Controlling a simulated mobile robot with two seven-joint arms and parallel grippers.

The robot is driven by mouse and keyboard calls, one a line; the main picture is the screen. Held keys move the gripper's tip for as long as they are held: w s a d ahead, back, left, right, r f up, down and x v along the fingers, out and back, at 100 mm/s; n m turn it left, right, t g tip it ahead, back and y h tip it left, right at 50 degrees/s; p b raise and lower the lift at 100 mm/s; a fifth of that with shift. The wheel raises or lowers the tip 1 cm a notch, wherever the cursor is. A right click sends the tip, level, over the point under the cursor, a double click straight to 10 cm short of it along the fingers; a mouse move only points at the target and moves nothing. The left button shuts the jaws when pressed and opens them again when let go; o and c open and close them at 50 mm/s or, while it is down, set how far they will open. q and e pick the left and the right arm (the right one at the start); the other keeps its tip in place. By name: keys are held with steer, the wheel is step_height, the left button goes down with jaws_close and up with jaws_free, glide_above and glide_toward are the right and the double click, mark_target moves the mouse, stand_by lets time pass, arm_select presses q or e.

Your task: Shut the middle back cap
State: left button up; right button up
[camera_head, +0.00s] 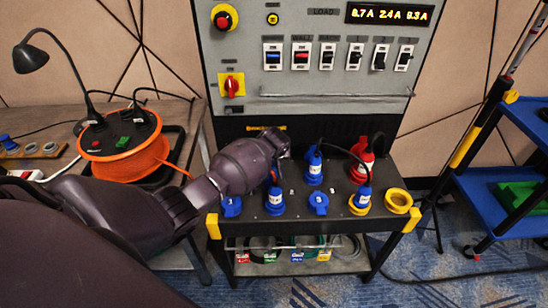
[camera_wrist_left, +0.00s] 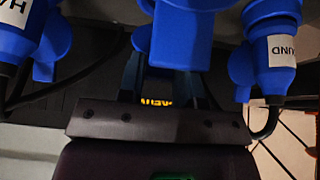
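A black-topped connector bench (camera_head: 338,218) carries blue connectors in two rows. In the back row, a blue connector (camera_head: 314,170) with a dark cable stands right of my left gripper (camera_head: 280,163), and a red connector (camera_head: 362,165) stands farther right. A blue connector part (camera_wrist_left: 183,35) is in front of the gap; contact is unclear. My arm hides part of the back row.
A panel (camera_head: 335,60) with switches and a lit display rises behind the bench. An orange cable reel (camera_head: 125,158) and desk lamp (camera_head: 32,58) stand left. A blue cart (camera_head: 500,195) stands right. Cables rise from the back connectors. A yellow ring socket (camera_head: 398,200) is at front right.

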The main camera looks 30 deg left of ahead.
arm_select(q)
steer(key=o, duration=0.4)
steer(key=shift+f, duration=0.15)
steer(key=p+v, duration=0.3)
steer(key=v, duration=0.8)
arm_select(e)
steer(key=r, duration=0.2)
steer(key=w+r, duration=0.1)
steer(key=r, duration=0.1)
steer(key=shift+r, duration=0.2)
